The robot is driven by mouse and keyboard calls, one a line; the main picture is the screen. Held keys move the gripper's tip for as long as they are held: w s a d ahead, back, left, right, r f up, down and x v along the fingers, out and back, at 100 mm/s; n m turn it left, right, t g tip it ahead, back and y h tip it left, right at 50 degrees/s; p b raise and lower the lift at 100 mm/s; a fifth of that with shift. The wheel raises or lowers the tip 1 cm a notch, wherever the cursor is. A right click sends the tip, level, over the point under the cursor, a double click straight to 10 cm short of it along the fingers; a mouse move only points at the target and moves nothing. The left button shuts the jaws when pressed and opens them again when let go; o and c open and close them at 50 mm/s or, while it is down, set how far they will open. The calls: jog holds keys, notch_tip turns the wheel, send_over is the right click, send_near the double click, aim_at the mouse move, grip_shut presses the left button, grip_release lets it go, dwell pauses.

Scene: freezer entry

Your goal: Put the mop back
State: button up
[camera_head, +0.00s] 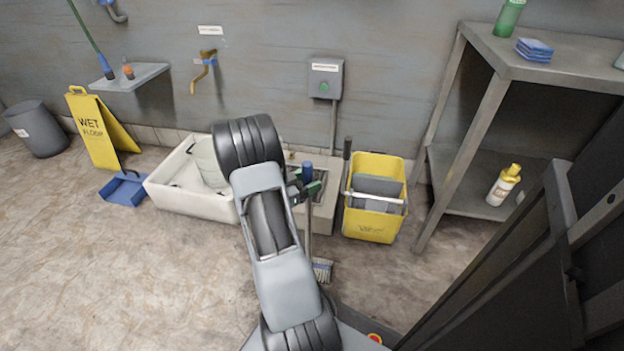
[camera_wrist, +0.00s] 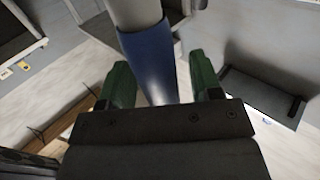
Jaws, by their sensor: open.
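My gripper (camera_head: 305,190) is at the blue grip, partly hidden by my arm. In the wrist view, the blue grip (camera_wrist: 146,50) with a pale grey part lies between the two green fingers of my gripper (camera_wrist: 163,80). The fingers are open, with a visible gap at the right side. Contact on the left side is hard to tell.
A yellow bucket (camera_head: 371,229) stands right of the shaft, a white basin (camera_head: 180,195) to the left. A wet-floor sign (camera_head: 92,130) and blue dustpan (camera_head: 124,188) are left; a grey shelf (camera_head: 470,130) is right.

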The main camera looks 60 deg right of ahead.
jog(key=p+v, duration=0.3)
jog(key=v, duration=0.8)
jog(key=w+a+r+n+t+y, duration=0.2)
jog(key=w+a+r+n+t, duration=0.15)
jog(key=w+t, duration=0.4)
jog(key=w+a+r+n+t+y, duration=0.2)
jog(key=w+a+n+t+y, duration=0.15)
jog(key=w+t, duration=0.4)
jog(key=w+a+r+n+t+y, duration=0.35)
jog(key=a+n+y, duration=0.25)
jog(key=a, duration=0.4)
jog(key=s+a+r+n+g+y, duration=0.25)
jog(key=s+a+n+y, duration=0.45)
jog(key=a, duration=0.4)
jog(key=s+n+g+h, duration=0.2)
jog(key=s+g, duration=0.3)
jog(key=s, duration=0.8)
jog(key=shift+a+r+n, duration=0.2)
jog(key=shift+a+n, duration=0.25)
jog(key=shift+n, duration=0.25)
jog(key=shift+r+h, duration=0.1)
jog(key=shift+h, duration=0.15)
